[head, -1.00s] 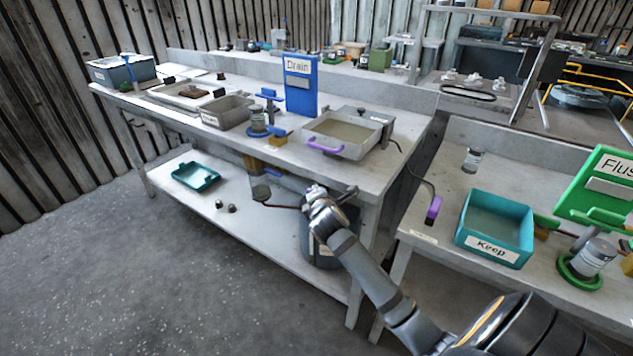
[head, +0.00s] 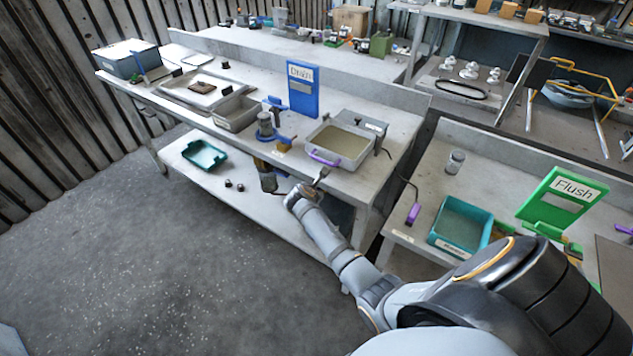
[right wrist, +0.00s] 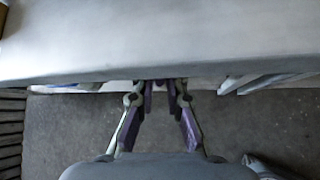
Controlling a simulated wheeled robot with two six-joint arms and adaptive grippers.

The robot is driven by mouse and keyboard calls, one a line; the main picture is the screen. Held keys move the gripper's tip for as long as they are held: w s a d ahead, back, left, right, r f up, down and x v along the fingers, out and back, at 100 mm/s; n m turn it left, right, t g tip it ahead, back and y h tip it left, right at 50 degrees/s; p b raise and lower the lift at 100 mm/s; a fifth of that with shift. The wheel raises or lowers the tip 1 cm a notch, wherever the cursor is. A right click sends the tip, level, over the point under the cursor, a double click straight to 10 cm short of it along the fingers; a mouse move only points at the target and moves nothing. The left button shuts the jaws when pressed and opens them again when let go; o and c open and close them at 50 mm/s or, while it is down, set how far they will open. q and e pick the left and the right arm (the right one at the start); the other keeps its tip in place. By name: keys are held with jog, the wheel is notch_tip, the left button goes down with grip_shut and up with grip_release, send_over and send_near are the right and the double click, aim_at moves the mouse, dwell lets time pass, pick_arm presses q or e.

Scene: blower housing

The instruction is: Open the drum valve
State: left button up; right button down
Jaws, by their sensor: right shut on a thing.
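The dark grey drum (head: 341,214) stands on the lower shelf under the bench, mostly hidden behind my right arm in the head view. My right gripper (head: 318,180) is just below the bench's front edge, near the drum's top. In the right wrist view my right gripper (right wrist: 162,92) has its purple-padded fingers close together. Their tips reach to the bench edge, which hides what lies between them. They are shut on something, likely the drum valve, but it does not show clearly. My left gripper is not in view.
The bench edge (right wrist: 160,76) is right above my fingers. A grey tray (head: 365,166) with a purple handle and a blue Drain sign (head: 302,92) stand on the bench. A teal bin (head: 205,157) is on the lower shelf. The floor in front is clear.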

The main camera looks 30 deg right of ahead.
jog(key=shift+n+g+h+p, duration=0.3)
jog(key=shift+g+p, duration=0.4)
jog(key=shift+p, duration=0.2)
jog(key=shift+f, duration=0.1)
jog(key=c, duration=1.4)
grip_release()
jog(key=v, duration=1.2)
